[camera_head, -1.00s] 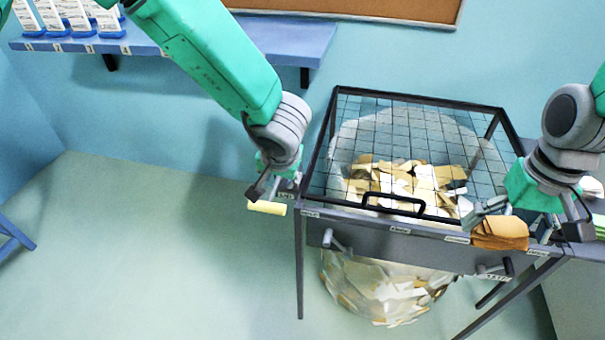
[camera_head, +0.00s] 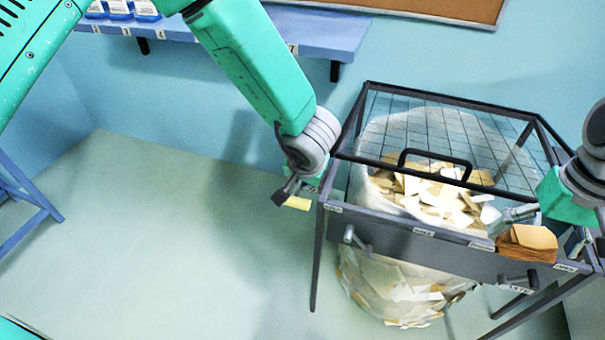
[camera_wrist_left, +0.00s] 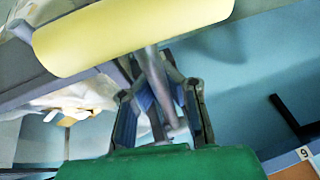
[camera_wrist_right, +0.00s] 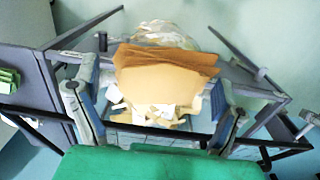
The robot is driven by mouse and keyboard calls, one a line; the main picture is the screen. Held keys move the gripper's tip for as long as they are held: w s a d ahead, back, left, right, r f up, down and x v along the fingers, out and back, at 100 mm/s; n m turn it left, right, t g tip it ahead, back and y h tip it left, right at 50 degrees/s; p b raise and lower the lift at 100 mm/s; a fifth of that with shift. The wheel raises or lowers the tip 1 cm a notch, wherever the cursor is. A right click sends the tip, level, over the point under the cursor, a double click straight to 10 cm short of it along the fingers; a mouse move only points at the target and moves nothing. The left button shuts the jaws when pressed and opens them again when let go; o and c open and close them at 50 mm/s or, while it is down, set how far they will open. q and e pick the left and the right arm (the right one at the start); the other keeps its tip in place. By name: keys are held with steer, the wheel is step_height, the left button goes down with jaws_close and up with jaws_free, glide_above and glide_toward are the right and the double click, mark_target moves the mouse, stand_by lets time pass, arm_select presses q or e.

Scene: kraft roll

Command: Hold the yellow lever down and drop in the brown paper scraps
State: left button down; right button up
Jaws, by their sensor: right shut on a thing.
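The yellow lever (camera_head: 297,203) is at the left front corner of the bin, and its yellow grip fills the top of the left wrist view (camera_wrist_left: 130,35). My left gripper (camera_head: 291,190) is at the lever, fingers apart on either side of its grey rod. My right gripper (camera_head: 545,228) is shut on a stack of brown paper scraps (camera_head: 527,243), held at the bin's right front; the stack also shows in the right wrist view (camera_wrist_right: 165,75). The bin's mesh lid (camera_head: 435,135) is tilted up, its front edge above the bin's front rim (camera_head: 405,225).
Cream and white scraps (camera_head: 430,195) fill a clear bag inside the bin, which bulges below (camera_head: 400,290). A blue wall shelf (camera_head: 300,45) is at the back. Grey knobs stick out from the bin front.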

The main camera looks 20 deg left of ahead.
steer(key=shift+d+f, duration=0.1)
steer(key=shift+d, duration=0.2)
steer(key=shift+a, duration=0.2)
arm_select(q)
steer(key=f, duration=0.4)
steer(key=shift+s+d+f, duration=0.1)
steer(key=shift+d, duration=0.1)
arm_select(e)
steer(key=shift+d, duration=0.1)
arm_select(q)
steer(key=shift+r, duration=2.3)
steer(key=shift+r, duration=0.1)
steer(key=c, duration=1.8)
jaws_free()
